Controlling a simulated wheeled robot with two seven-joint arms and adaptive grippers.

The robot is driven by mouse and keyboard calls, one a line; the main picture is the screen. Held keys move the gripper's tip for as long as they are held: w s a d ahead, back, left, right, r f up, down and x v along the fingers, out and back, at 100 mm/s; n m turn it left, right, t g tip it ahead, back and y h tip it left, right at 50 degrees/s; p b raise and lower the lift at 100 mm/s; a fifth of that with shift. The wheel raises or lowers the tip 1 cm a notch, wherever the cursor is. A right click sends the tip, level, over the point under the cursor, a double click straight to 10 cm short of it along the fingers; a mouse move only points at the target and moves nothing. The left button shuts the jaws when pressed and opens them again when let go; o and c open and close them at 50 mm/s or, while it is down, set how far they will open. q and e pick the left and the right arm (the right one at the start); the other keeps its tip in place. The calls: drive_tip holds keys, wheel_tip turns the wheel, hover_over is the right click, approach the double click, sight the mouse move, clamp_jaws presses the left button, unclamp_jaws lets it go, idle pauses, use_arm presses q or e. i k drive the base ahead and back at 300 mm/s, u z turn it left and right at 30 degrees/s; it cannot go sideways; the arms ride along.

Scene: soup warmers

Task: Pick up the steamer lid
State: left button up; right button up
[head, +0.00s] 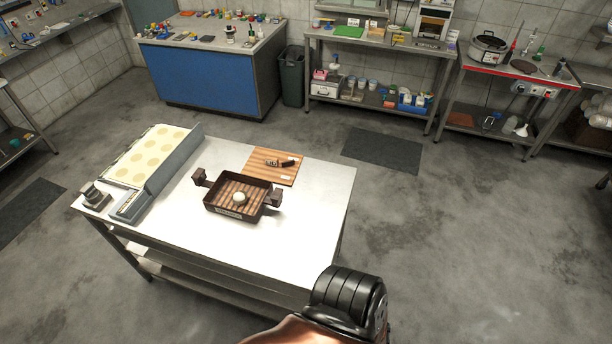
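A dark brown square steamer (222,211) stands on the steel table, with a block-shaped handle on each of two sides. It shows a slatted wooden surface with a round white piece (239,198) in its middle; I cannot tell if this is a bun or a knob. Just behind it lies a flat, slatted wooden square (262,174) with a dark handle-like piece (287,163) on top. It looks like the steamer lid, lying flat and apart from the steamer. Neither of my grippers shows; only a black and copper part of my arm is at the bottom.
The steel table (320,210) has bare room at right and front. A griddle-like tray with pale rounds (155,155) and a grey device (130,205) occupy its left side. A blue counter (205,75), bin (291,75) and shelves stand behind. Floor is free at right.

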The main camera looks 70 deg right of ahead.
sight(263, 163)
drive_tip(key=k, duration=0.7)
drive_tip(key=u, duration=2.55)
drive_tip(key=k, duration=2.1)
drive_tip(key=u, duration=0.7)
drive_tip(key=k, duration=2.15)
drive_tip(key=z, duration=3.3)
